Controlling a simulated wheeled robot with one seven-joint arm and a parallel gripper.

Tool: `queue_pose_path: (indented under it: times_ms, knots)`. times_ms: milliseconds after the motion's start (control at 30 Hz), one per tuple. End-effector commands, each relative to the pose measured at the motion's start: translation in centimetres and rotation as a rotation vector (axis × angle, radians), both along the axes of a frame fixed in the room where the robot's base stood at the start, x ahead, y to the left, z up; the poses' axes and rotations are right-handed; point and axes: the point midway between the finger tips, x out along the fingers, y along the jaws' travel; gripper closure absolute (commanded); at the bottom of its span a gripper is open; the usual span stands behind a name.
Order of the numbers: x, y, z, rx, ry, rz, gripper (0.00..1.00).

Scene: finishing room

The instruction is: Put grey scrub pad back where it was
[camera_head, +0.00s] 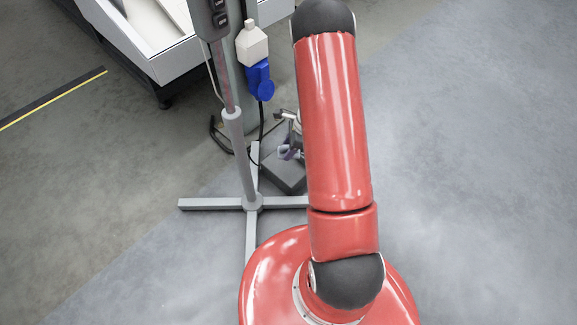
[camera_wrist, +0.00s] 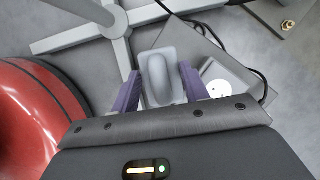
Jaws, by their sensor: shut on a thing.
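The grey scrub pad (camera_wrist: 158,62), a light grey block with a raised rounded handle, shows in the wrist view between the two purple fingers of my gripper (camera_wrist: 161,88). My gripper is shut on it. In the head view my gripper (camera_head: 289,152) is small and partly hidden behind my red arm, low beside a grey stand. I cannot make out the pad clearly there. A dark grey flat base (camera_head: 284,174) lies below my gripper; it also shows behind the pad in the wrist view (camera_wrist: 202,45). I cannot tell whether the pad touches it.
A grey stand with a cross-shaped foot (camera_head: 252,202) stands left of my gripper. A blue and white fitting (camera_head: 258,72) hangs on the post behind. Black cables (camera_head: 217,132) run near the floor. A white bin or table (camera_head: 150,45) is at upper left. Floor at right is clear.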

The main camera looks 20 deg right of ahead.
Motion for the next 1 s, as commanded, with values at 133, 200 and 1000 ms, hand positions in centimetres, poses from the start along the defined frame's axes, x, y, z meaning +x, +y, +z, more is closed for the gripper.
queue_pose_path:
  times_ms: [133,200,1000]
  knots:
    - [0.0,0.0,-3.8,0.001,0.002,-0.001,0.73]
    - [0.0,0.0,-4.8,0.000,0.002,-0.001,0.73]
    - [0.1,0.0,-9.9,-0.002,-0.002,0.000,0.42]
